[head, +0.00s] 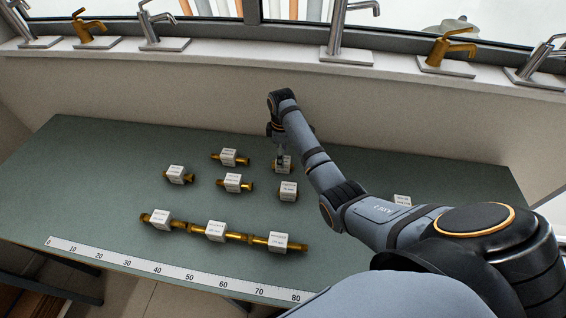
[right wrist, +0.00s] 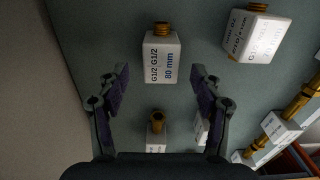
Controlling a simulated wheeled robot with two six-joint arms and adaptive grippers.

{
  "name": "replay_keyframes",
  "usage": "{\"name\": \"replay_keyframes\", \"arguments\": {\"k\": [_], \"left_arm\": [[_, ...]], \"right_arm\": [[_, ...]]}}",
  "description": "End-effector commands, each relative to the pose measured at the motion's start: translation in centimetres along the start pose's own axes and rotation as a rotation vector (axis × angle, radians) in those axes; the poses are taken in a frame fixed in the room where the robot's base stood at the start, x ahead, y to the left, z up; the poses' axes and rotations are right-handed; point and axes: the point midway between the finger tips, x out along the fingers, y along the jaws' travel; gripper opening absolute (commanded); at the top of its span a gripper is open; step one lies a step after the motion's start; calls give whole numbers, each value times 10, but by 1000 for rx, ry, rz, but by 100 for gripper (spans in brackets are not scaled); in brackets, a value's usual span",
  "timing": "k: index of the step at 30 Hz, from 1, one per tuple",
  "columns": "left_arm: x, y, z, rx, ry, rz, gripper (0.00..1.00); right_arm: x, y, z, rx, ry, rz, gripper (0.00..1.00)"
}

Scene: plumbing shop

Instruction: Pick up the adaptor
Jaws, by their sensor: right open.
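Several brass fittings with white label blocks lie on the green table; which one is the adaptor I cannot tell for sure. My right gripper (head: 281,152) is above the back-right fitting (head: 283,166) and partly hides it in the head view. In the right wrist view the gripper (right wrist: 160,76) is open and empty. A fitting labelled G1/2 G1/2, 80 mm (right wrist: 162,58) lies between and slightly beyond its fingertips. Another, apparently marked 70 mm (right wrist: 252,36), is at upper right. A further fitting (right wrist: 157,142) shows below, nearer the palm. My left gripper is not in view.
A joined brass row with white blocks (head: 216,231) lies near the front, behind a ruler strip (head: 170,271). Other fittings (head: 234,183) lie in the middle of the table (head: 90,180). A small white card (head: 402,200) is at right. Taps stand on the sill (head: 250,62) behind.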

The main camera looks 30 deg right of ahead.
Motion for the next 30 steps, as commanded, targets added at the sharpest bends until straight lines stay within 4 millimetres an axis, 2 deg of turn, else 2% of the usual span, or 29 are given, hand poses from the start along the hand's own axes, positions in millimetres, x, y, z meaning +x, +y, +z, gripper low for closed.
{"name": "replay_keyframes", "arguments": {"k": [3,7,13,17,21,30], "left_arm": [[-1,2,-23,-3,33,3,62],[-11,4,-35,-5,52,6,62],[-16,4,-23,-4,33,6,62],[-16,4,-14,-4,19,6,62],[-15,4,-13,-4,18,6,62],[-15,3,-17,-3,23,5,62]], "right_arm": [[3,0,0,0,0,-1,66],[15,-1,3,0,-2,-4,66],[48,0,4,0,-1,-1,66],[54,0,4,0,0,1,66],[54,0,4,0,0,1,66],[54,0,4,0,0,1,25]]}}
